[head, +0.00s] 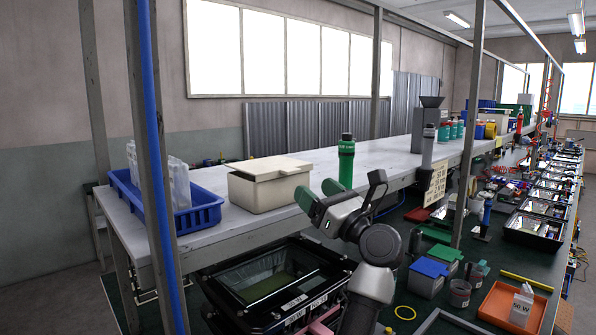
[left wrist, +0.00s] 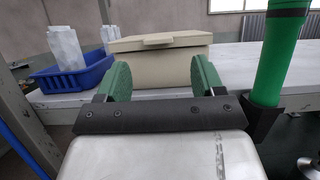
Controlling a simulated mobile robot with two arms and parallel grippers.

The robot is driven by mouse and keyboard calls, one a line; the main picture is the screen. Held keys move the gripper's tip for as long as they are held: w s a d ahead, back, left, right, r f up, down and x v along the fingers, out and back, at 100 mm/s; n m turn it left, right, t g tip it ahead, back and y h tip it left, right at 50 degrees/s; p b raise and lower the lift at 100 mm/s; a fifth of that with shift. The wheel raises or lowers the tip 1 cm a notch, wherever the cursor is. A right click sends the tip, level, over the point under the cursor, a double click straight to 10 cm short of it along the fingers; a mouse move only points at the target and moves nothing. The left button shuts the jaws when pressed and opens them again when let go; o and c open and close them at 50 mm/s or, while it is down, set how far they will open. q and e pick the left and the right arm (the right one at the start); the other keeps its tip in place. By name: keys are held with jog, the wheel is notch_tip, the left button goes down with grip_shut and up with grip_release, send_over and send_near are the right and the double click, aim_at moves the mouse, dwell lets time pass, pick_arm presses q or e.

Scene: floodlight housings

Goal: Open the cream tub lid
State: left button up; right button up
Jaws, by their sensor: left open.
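The cream tub (head: 262,194) stands on the pale shelf, and its lid (head: 270,168) looks shut, lying flat across the top. In the left wrist view the tub (left wrist: 165,70) is straight ahead, with a protruding lip on the near edge of the lid (left wrist: 160,40). My left gripper (head: 320,195) has green finger pads and is open and empty. It is right of the tub in the head view, apart from it. In the left wrist view its fingers (left wrist: 163,78) frame the tub's front wall. My right gripper is not in view.
A grey post with a blue pipe (head: 160,150) rises in front of the shelf (head: 385,155).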

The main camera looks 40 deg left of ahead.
aim_at(295, 173)
pick_arm(q)
jog(key=p+x, duration=0.1)
jog(key=x, duration=0.2)
jog(key=p+x, duration=0.1)
jog(key=x, duration=0.1)
jog(key=shift+s+a+r, duration=0.15)
jog(key=shift+a+r, duration=0.1)
jog(key=shift+a, duration=0.45)
